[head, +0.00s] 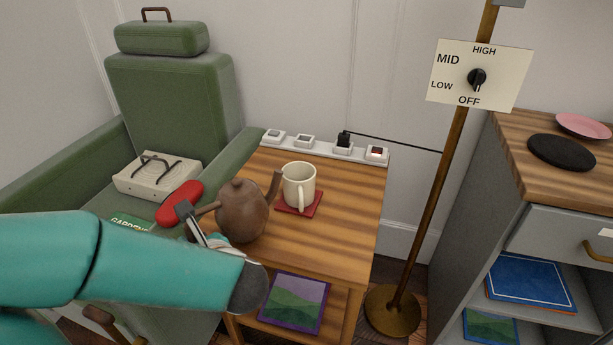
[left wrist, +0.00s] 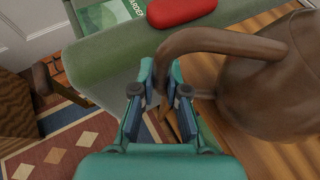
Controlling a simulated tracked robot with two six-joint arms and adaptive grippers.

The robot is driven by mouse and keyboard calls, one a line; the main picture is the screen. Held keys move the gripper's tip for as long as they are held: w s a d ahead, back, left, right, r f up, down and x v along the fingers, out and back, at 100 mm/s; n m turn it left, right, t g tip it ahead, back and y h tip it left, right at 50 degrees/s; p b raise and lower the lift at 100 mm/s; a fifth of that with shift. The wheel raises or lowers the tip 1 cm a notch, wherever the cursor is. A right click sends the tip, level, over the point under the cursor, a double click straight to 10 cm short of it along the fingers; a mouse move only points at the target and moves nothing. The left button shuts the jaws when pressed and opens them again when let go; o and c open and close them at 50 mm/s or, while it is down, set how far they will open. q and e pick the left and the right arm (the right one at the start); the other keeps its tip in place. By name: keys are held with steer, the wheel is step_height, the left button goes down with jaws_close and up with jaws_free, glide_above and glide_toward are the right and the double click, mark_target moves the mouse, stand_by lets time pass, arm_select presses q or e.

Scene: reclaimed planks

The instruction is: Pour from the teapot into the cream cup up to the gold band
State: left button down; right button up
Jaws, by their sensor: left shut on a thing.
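The brown teapot (head: 243,215) is at the left part of the small wooden table, looking roughly upright, its spout toward the cup. I cannot tell whether its base touches the table. My left gripper (head: 188,215) is shut on the teapot's handle; the left wrist view shows the fingers (left wrist: 165,92) around the handle (left wrist: 210,40) beside the teapot body (left wrist: 270,95). The cream cup (head: 300,184) stands upright on a red coaster (head: 312,210), close to the spout tip. No stream shows. I cannot make out the gold band or a liquid level. My right gripper is not in view.
The wooden table (head: 350,215) has free room right of the cup. A white socket strip (head: 323,147) runs behind it. A green armchair (head: 170,95) holds a red case (head: 180,202) and a cream device (head: 157,176). A brass lamp pole (head: 440,180) stands at the right.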

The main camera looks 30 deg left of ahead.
arm_select(q)
steer(key=shift+a+r, duration=0.1)
steer(key=shift+a, duration=0.05)
